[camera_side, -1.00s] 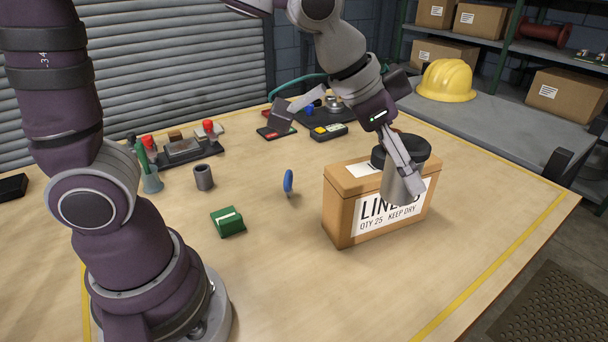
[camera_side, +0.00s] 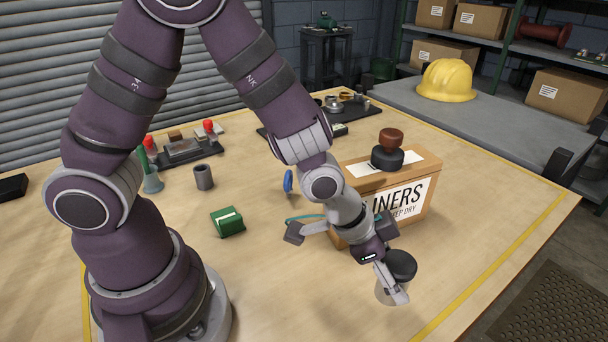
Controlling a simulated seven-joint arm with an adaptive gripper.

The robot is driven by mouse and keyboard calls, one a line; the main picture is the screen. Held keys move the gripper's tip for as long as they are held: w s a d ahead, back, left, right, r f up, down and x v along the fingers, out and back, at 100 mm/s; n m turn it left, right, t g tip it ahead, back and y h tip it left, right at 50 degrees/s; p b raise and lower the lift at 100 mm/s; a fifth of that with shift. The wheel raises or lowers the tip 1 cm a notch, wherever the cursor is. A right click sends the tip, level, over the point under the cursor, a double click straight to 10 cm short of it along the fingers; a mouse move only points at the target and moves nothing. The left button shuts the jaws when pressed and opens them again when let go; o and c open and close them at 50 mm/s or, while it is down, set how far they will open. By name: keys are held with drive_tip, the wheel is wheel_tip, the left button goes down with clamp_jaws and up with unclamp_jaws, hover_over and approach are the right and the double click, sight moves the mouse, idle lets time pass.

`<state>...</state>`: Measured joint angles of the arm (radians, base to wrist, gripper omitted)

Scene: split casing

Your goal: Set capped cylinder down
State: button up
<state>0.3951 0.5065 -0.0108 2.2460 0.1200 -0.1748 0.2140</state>
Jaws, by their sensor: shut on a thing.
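The capped cylinder (camera_side: 384,292) has a grey body and a black cap (camera_side: 402,264). It is in front of the cardboard box, low over the front right part of the table, and looks roughly upright. My gripper (camera_side: 396,286) is shut on it, with a finger across its near side. The finger and wrist hide part of the cylinder. I cannot tell whether its base touches the table.
The LINERS box (camera_side: 420,197) stands just behind, with a black piece with a brown knob (camera_side: 390,142) on top. A green block (camera_side: 228,222), a blue ring (camera_side: 288,181) and a grey tube (camera_side: 203,177) stand left. The front table is clear.

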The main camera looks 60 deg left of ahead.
sight(378, 281)
wheel_tip(378, 281, down, 4)
drive_tip(key=shift+f, duration=0.15)
drive_tip(key=o, duration=1.2)
drive_tip(key=shift+f, duration=0.1)
drive_tip(key=shift+o, duration=0.2)
drive_tip(key=shift+s+r, duration=0.1)
drive_tip(key=shift+r, duration=0.3)
drive_tip(key=s+a+r+n+y, duration=0.2)
drive_tip(key=s+a+r+n, duration=0.1)
drive_tip(key=s+a+r, duration=0.2)
drive_tip(key=s+a+r+n+y, duration=0.1)
drive_tip(key=s+a+r+n, duration=0.3)
drive_tip(key=a+r, duration=0.5)
wheel_tip(378, 281, up, 4)
drive_tip(key=shift+s+a+r+y, duration=0.25)
drive_tip(key=shift+s+y, duration=0.15)
drive_tip(key=shift+s, duration=0.15)
